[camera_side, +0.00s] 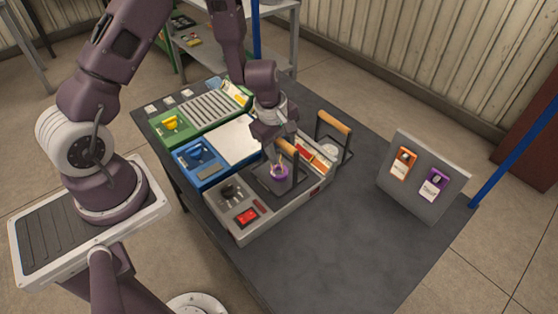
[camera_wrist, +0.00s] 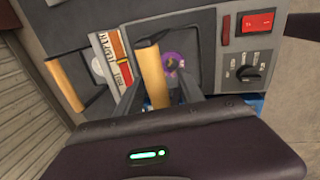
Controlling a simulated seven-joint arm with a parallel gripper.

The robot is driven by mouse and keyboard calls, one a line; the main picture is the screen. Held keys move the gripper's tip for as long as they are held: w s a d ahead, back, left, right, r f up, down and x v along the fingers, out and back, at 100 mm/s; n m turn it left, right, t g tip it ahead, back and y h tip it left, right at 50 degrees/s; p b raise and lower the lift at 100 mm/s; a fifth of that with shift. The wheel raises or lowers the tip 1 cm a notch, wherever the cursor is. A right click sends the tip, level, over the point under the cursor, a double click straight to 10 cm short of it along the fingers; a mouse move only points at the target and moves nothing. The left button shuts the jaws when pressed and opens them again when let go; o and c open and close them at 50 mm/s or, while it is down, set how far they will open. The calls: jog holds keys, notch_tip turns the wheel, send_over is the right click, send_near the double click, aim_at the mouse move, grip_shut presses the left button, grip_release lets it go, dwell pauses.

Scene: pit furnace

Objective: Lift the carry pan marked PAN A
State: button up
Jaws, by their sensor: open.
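Two carry pans with wooden bar handles are in view; I cannot read a PAN A mark on either. One wooden handle (camera_side: 288,148) rises over the dark square well of the grey furnace unit, close to my gripper (camera_side: 275,157). In the wrist view this handle (camera_wrist: 152,78) appears between my two open fingers (camera_wrist: 160,92), which hold nothing. A purple round piece (camera_side: 279,172) lies below it and also shows in the wrist view (camera_wrist: 171,62). The other wooden handle (camera_side: 333,122) stands at the unit's far end, and at the left in the wrist view (camera_wrist: 64,85).
The grey furnace unit (camera_side: 243,234) carries a red switch (camera_side: 247,216) and black knob (camera_side: 230,191). Blue (camera_side: 192,178) and green (camera_side: 172,137) trays lie to its left. A grey tag board (camera_side: 410,198) stands at the right. The front of the dark table (camera_side: 360,250) is clear.

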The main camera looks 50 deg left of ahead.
jog(key=shift+c, duration=0.5)
grip_shut()
